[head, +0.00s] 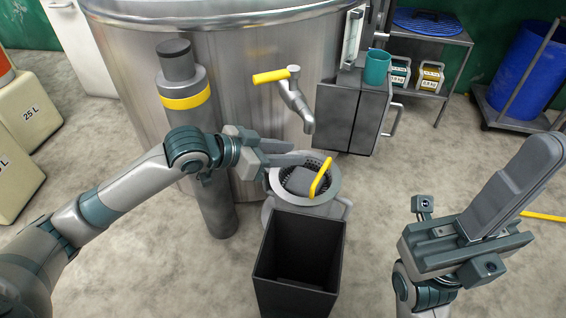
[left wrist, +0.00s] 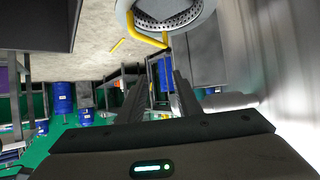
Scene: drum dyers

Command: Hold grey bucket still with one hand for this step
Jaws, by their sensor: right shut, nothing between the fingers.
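A dark grey, square, open-topped bucket (head: 301,292) stands upright on the floor at the lower middle of the head view, seemingly empty. Behind it is a round metal drum (head: 334,192) with a perforated inside, holding a grey piece (head: 299,181) with a yellow handle (head: 321,177). My left gripper (head: 300,151) is above the drum's back edge, its fingers apart with nothing between them, not touching the bucket. The left wrist view shows its fingers (left wrist: 158,85) and the drum's rim (left wrist: 205,12). My right gripper (head: 540,150) is shut and empty, right of the bucket.
A large steel vat (head: 240,75) fills the back, with a yellow-handled tap (head: 297,90) over the drum. A grey cabinet (head: 350,115) carries a teal cup (head: 377,67). A blue barrel (head: 522,75) stands at the right. The floor between bucket and right gripper is clear.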

